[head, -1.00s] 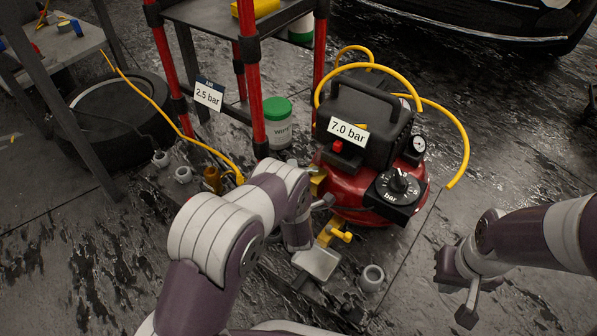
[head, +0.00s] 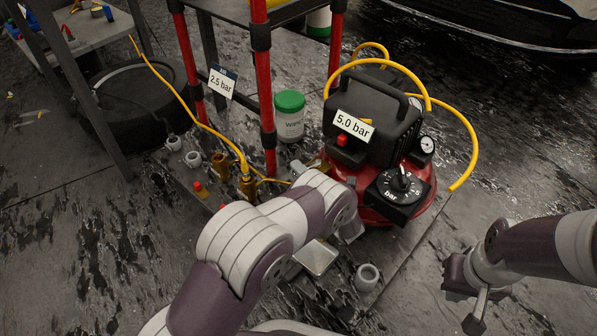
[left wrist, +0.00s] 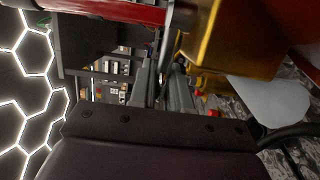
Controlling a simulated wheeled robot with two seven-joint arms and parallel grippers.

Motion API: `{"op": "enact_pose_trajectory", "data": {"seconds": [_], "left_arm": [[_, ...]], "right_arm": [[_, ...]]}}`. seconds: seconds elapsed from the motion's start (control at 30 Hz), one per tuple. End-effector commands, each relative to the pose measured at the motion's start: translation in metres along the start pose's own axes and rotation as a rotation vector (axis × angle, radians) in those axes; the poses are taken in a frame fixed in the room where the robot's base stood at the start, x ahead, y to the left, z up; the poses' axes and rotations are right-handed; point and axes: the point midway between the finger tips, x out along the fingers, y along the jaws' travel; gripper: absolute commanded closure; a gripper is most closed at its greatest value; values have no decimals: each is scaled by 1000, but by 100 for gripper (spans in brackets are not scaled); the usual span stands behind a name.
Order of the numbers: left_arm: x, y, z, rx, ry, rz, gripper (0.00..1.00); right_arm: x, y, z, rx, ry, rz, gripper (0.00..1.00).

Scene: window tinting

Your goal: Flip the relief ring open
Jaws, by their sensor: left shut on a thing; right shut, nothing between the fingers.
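The red compressor (head: 375,208) with a black top stands on the floor in the head view. Its display (head: 354,124) reads 5.0 bar. My left gripper is hidden behind my left arm there, at the compressor's near left side. In the left wrist view, my left gripper (left wrist: 170,75) has its fingers close together beside a brass block (left wrist: 238,35). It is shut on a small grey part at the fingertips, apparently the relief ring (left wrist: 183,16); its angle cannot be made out. My right gripper (head: 474,319) is shut and empty, right of the compressor.
A black dial (head: 400,187) and gauge (head: 426,146) sit on the compressor's right. A yellow hose (head: 465,125) curves around it. Brass fittings (head: 220,165), a wipes tub (head: 290,117), a red-posted rack (head: 262,75) and a tyre (head: 130,110) stand left. Floor at right is clear.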

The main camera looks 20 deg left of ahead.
Motion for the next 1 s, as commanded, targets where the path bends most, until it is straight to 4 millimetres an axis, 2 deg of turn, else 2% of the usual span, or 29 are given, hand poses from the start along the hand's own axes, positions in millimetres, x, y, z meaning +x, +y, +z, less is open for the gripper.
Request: {"op": "enact_pose_trajectory", "data": {"seconds": [0.47, 0.5, 0.53, 0.83, 0.93, 1.0], "left_arm": [[-1, -1, -1, 2, 12, -2, 100], [-1, -1, -1, 2, 12, -2, 70], [-1, -1, -1, 2, 12, -2, 62], [-1, 2, 0, 0, 11, 0, 62], [-1, 13, 0, 0, 11, 0, 62], [-1, 28, 0, 0, 11, 0, 62]], "right_arm": [[1, 0, 0, 0, 0, 0, 100], [1, 0, 0, 0, 0, 0, 100], [1, 0, 0, 0, 0, 0, 100], [-1, 0, 0, 0, 0, 0, 100], [-11, 0, -1, 0, 0, 0, 100], [-23, 0, -3, 0, 0, 0, 100]]}}
